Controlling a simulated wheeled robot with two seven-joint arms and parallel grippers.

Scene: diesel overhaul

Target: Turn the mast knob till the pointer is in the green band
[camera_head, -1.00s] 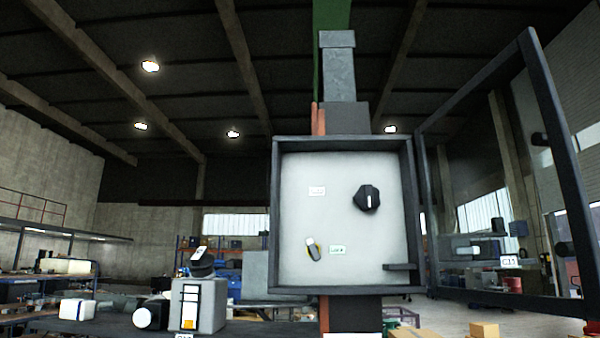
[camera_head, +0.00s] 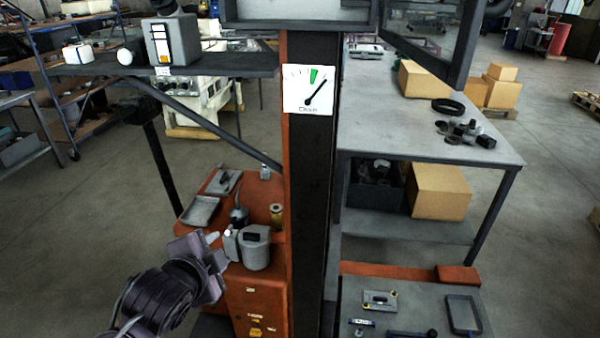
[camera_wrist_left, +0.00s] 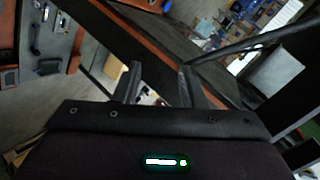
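The white gauge card (camera_head: 295,102) is on the front of the dark and orange mast (camera_head: 312,180). Its black pointer (camera_head: 318,92) leans up and to the right, and its tip is right of the green band (camera_head: 313,75). The mast knob is out of view now; only the lower edge of the cabinet (camera_head: 298,27) shows above the card. My left gripper (camera_head: 218,248) is low, left of the mast and well below the card. In the left wrist view its two fingers (camera_wrist_left: 158,80) stand apart with nothing held between them. My right gripper is not in view.
A grey shelf (camera_head: 225,66) with a grey box (camera_head: 172,40) juts left of the mast. The open cabinet door (camera_head: 430,62) hangs at upper right. A grey workbench (camera_head: 400,130) stands to the right. An orange cabinet (camera_head: 258,297) with cans is beside my left gripper.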

